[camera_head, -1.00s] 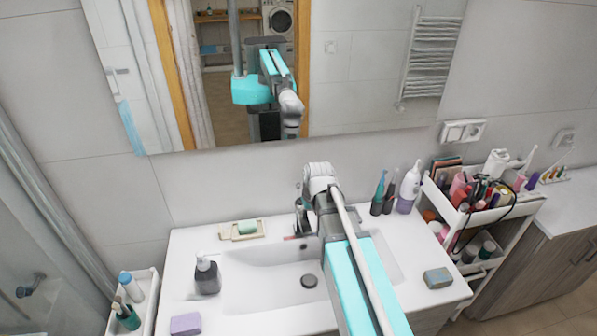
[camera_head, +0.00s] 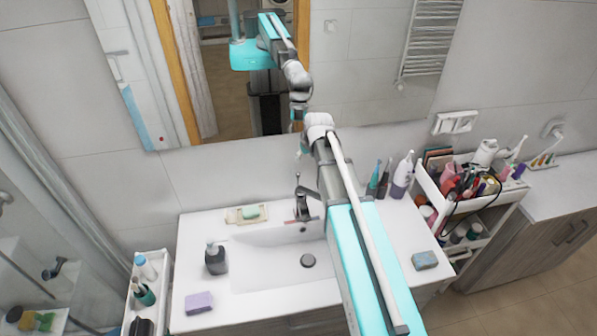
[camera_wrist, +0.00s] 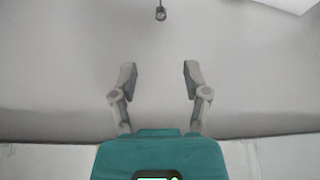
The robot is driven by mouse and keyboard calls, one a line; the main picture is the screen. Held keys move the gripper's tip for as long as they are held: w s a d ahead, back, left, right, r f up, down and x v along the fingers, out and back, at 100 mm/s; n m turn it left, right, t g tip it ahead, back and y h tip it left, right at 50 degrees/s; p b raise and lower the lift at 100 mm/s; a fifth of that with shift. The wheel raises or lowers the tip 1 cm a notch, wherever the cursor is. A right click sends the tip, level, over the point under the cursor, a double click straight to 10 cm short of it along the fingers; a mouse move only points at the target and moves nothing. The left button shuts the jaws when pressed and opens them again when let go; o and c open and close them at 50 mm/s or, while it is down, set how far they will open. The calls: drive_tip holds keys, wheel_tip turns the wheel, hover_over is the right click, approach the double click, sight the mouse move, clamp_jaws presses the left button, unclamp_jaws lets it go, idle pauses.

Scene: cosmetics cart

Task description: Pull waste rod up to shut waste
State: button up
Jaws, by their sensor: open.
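The sink basin (camera_head: 262,265) is set in a white counter, with a dark round waste (camera_head: 308,260) in its floor. A dark metal tap (camera_head: 302,205) stands at its back edge. In the head view my gripper (camera_head: 302,146) is small, above the tap near the wall.
A soap dish (camera_head: 234,217) lies left of the tap, and a soap dispenser (camera_head: 215,260) stands left of the basin. Bottles (camera_head: 402,175) stand at the back right. A full cosmetics cart (camera_head: 480,195) is farther right. The mirror (camera_head: 360,60) hangs behind.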

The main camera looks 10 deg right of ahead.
sight(298, 173)
drive_tip(key=shift+f, duration=0.2)
drive_tip(key=b+x, duration=1.2)
drive_tip(key=x, duration=0.1)
drive_tip(key=shift+w+f+b, duration=0.15)
drive_tip(key=shift+w+b, duration=0.05)
drive_tip(key=shift+b, duration=0.2)
idle(0.4)
drive_tip(key=shift+a, duration=0.1)
clamp_jaws()
idle(0.4)
